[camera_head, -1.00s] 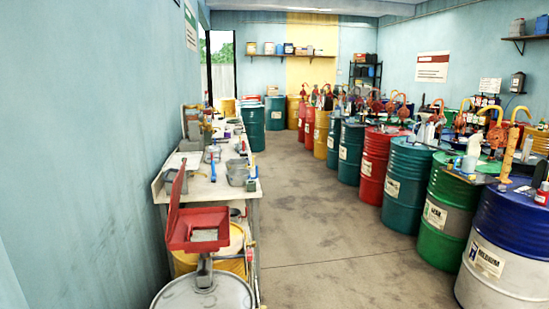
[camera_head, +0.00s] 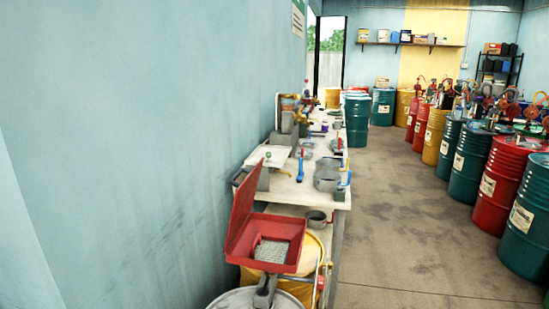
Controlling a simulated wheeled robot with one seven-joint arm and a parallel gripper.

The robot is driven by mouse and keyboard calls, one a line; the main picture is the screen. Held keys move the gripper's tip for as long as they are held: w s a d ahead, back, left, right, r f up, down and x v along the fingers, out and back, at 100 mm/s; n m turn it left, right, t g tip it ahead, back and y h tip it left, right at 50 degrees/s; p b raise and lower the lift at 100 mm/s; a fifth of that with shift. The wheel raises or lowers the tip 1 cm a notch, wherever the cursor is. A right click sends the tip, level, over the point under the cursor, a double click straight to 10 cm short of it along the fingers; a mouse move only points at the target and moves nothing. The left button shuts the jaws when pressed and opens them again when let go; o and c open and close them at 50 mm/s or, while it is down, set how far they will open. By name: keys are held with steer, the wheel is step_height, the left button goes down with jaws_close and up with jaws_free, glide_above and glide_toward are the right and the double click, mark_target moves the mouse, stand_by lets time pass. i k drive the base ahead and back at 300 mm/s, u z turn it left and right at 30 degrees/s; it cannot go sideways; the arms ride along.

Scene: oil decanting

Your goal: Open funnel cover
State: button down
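The red square funnel (camera_head: 291,265) sits on a grey stem above a white-topped drum at the bottom of the head view. Its red cover (camera_head: 243,212) stands raised, leaning up on the left side near the wall. The funnel's mouth is uncovered and shows a grey mesh (camera_head: 272,251) inside. My gripper is not in view, and nothing of my arm shows near the funnel.
A workbench (camera_head: 338,196) with pots, tools and a blue-handled item runs along the left wall behind the funnel. Yellow drum (camera_head: 321,243) stands beside it. Coloured drums line the right, such as a red one (camera_head: 503,178). The concrete floor (camera_head: 400,200) between is clear.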

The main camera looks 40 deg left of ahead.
mark_target(245, 193)
steer(key=i, duration=2.85)
steer(key=u, duration=4.3)
steer(key=i, duration=0.6)
steer(key=u, duration=0.05)
